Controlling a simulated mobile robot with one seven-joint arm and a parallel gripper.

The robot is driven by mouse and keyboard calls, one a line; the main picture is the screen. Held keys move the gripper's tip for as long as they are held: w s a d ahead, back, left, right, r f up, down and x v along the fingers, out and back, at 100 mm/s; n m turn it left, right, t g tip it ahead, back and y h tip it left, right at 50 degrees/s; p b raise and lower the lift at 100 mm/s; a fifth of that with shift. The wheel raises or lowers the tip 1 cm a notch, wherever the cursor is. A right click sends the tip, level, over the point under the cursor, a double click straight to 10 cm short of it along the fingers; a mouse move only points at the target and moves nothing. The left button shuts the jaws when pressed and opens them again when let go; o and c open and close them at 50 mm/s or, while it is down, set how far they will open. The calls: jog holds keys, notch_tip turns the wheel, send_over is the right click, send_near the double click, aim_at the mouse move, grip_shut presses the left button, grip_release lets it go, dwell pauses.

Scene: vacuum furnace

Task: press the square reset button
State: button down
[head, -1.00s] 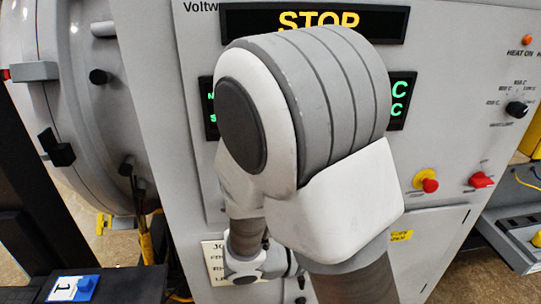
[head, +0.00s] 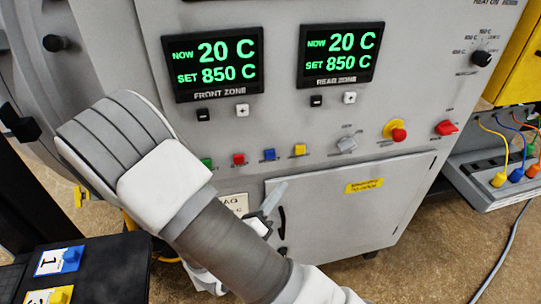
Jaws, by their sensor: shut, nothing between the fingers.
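My gripper (head: 277,192) shows as a grey pointed tip beyond my forearm, below the blue and yellow buttons. It is shut and empty, apart from the buttons, in front of the lower cabinet door.
Above are the front zone display (head: 214,62) and rear zone display (head: 341,53), with plus and minus keys. Right of the buttons are a grey knob (head: 346,144), a red mushroom button (head: 398,134) and a red switch (head: 446,127). A black stand (head: 110,270) holds numbered tags at lower left.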

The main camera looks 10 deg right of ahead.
send_near(275, 154)
jog(key=shift+w+d+r, duration=0.1)
jog(key=shift+w+d, duration=0.35)
jog(key=shift+d, duration=0.35)
jog(key=shift+w+d+r, duration=0.1)
jog(key=shift+w+d, duration=0.35)
jog(key=shift+d, duration=0.35)
jog(key=shift+w+d, duration=0.45)
jog(key=shift+d, duration=0.35)
jog(key=shift+w, duration=0.4)
jog(key=shift+w, duration=0.45)
dwell(0.7)
jog(key=shift+s, duration=0.1)
jog(key=shift+s+p, duration=0.3)
jog(key=shift+s, duration=0.5)
jog(key=shift+s, duration=0.1)
jog(key=s, duration=0.4)
jog(key=shift+s+p, duration=0.35)
jog(key=shift+s, duration=0.05)
